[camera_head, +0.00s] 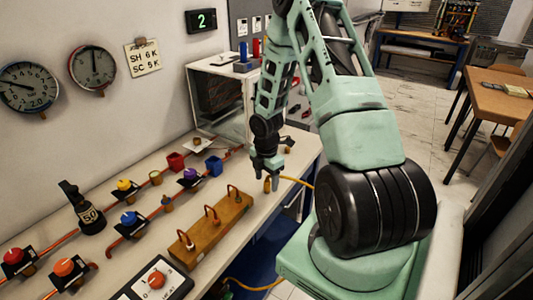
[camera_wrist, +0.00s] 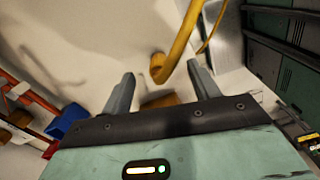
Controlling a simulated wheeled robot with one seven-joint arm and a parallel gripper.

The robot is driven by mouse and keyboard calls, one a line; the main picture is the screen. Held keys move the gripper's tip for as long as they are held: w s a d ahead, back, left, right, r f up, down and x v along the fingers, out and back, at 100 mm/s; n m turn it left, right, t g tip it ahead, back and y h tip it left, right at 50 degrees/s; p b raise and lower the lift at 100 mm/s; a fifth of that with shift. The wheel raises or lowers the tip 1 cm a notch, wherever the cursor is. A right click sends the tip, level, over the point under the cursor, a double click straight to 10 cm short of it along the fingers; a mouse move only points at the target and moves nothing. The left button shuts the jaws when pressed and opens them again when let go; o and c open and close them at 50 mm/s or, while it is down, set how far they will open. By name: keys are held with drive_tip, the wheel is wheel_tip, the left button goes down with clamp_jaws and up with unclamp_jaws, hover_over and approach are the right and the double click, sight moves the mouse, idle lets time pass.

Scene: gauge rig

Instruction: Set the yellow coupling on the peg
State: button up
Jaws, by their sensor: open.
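The yellow coupling (camera_head: 267,185) is at the end of a yellow hose (camera_head: 296,180), near the front edge of the bench (camera_head: 303,150). In the wrist view the coupling (camera_wrist: 157,68) shows between the fingertips, with its hose curving up and away. My gripper (camera_head: 266,181) is open and points down over the coupling. In the wrist view its two grey fingers (camera_wrist: 160,72) stand on either side of it with gaps. Whether they touch it lower down cannot be told. I cannot pick out the peg with certainty.
A wooden block (camera_head: 213,229) with copper loops lies left of my gripper. Pipes with coloured valve knobs, a blue box (camera_head: 213,165) and a red box (camera_head: 176,161) stand behind. A clear-sided case (camera_head: 222,103) stands at the back.

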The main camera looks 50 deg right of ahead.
wheel_tip(320, 180, up, 15)
idle(0.3)
drive_tip(key=shift+a+f, duration=0.1)
idle(0.4)
